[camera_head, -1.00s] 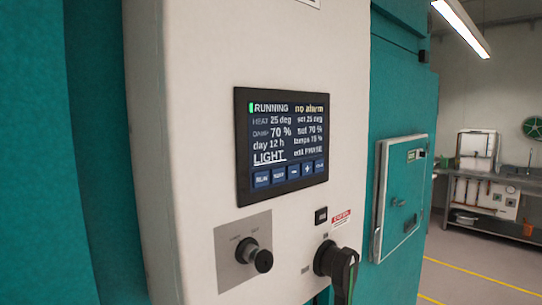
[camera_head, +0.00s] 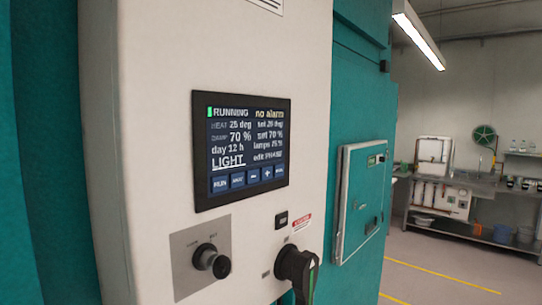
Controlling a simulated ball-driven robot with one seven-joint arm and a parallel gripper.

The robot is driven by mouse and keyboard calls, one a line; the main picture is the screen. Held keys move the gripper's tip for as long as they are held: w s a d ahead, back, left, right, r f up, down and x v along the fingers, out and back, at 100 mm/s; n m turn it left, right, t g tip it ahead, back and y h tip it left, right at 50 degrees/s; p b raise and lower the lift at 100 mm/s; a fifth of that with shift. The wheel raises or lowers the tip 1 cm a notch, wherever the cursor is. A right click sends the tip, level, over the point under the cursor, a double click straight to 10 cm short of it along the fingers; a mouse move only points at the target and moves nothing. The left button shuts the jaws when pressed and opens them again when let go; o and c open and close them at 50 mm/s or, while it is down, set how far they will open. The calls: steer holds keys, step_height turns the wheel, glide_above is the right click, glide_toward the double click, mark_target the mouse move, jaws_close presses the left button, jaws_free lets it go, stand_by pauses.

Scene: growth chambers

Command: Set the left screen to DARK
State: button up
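The screen (camera_head: 241,150) is a dark panel on the white control box of a teal chamber, left of centre in the head camera view. It reads RUNNING, no alarm, HEAT 25 deg, DAMP 70 %, day 12 h, and LIGHT underlined. The right column ends with "edit PHASE". A row of blue buttons (camera_head: 252,178) runs along its bottom, with minus and plus among them. Their small labels are hard to read. No other screen of this size shows. My gripper is not in view.
Below the screen are a key switch (camera_head: 211,260) on a grey plate, a small black button (camera_head: 281,219) and a black rotary handle (camera_head: 296,269). A teal hatch door (camera_head: 358,200) is to the right. Open floor (camera_head: 430,255) leads to a steel bench (camera_head: 480,230).

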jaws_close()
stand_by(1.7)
